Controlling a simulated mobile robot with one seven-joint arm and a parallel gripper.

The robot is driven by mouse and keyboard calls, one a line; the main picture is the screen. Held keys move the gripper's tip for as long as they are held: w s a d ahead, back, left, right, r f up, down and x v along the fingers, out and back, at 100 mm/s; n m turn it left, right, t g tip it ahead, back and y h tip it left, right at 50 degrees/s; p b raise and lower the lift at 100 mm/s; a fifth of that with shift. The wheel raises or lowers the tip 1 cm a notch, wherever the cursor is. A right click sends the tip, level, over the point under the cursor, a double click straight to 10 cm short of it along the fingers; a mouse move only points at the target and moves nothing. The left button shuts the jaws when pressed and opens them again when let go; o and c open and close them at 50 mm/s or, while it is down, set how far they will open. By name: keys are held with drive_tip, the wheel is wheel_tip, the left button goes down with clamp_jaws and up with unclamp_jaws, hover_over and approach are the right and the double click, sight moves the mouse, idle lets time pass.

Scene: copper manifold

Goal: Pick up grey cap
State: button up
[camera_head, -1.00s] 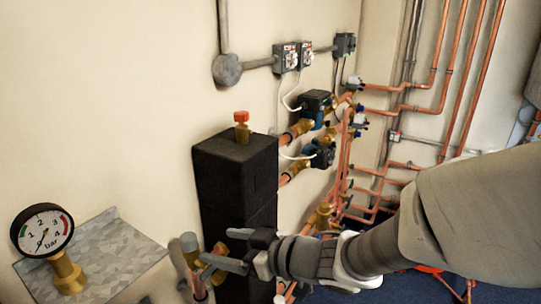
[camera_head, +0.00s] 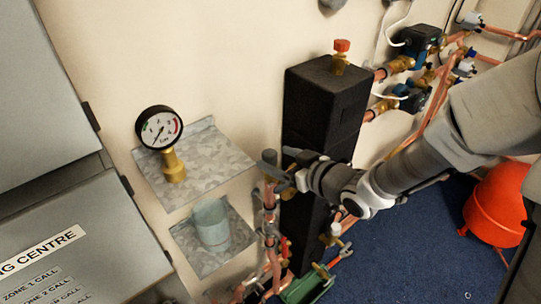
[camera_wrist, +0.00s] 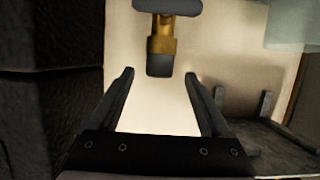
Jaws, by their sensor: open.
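The grey cap (camera_head: 269,156) sits upright on top of a vertical pipe, left of the black block. In the wrist view, which looks upside down, the dark grey cap (camera_wrist: 159,66) is on the end of a brass fitting (camera_wrist: 162,42). My gripper (camera_head: 275,159) is open, with its fingers pointing left at the cap. In the wrist view my gripper (camera_wrist: 160,74) frames the cap between its fingertips in the picture. I cannot tell whether the cap is in the gap or just beyond it. One finger partly hides the cap's lower part in the head view.
A pressure gauge (camera_head: 160,128) stands on the upper metal shelf (camera_head: 215,165) to the left. A glass cup (camera_head: 211,224) stands on the lower shelf (camera_head: 205,262). The black block (camera_head: 325,105) is close beside my gripper. Pipes and valves crowd the space below.

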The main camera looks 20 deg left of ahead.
sight(274, 157)
drive_tip(key=x, duration=0.3)
drive_tip(key=shift+w+a+f, duration=0.15)
drive_tip(key=shift+w+a, duration=0.05)
drive_tip(key=shift+a, duration=0.05)
clamp_jaws()
